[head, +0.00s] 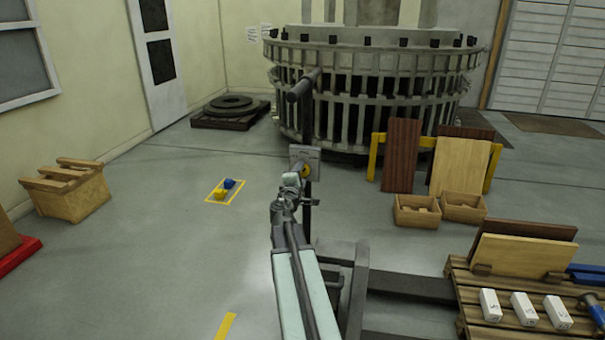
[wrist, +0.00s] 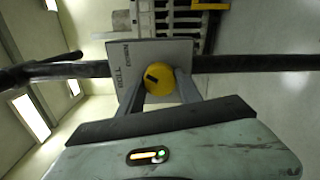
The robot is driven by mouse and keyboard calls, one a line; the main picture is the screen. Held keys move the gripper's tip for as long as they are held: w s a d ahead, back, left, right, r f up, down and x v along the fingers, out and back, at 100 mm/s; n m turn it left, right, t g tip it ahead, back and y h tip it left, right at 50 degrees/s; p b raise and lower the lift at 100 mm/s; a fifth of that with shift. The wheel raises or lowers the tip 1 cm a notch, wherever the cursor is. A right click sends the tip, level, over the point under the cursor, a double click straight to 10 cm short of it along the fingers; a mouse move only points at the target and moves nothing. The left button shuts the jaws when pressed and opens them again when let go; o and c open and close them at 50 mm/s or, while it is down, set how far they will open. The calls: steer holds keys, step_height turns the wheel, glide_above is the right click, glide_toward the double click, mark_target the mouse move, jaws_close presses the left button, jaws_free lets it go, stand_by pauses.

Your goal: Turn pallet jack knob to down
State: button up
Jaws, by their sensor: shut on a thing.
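The yellow knob (wrist: 172,88) sits on a grey plate (wrist: 170,52) with small dark lettering, seen sideways in the wrist view. A dark mark on the knob lies near its left side in that view. My gripper (wrist: 160,90) is shut on the knob, with one finger on each side. In the head view the knob (head: 309,174) shows small beyond my wrist, below the grey plate (head: 304,155). The plate is on the upright post of the pallet jack, whose dark handle (head: 303,84) stands above. Which label the mark points at I cannot tell.
The pallet jack's dark forks (head: 410,286) reach to the right toward a wooden pallet (head: 458,290) with boards and white blocks. Two wooden boxes (head: 417,213) stand behind. A wooden crate (head: 75,192) stands at left. Open floor lies left of my arm.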

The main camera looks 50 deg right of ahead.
steer(key=shift+m, duration=1.5)
steer(key=shift+a, duration=0.1)
steer(key=o, duration=1.4)
steer(key=shift+c, duration=0.2)
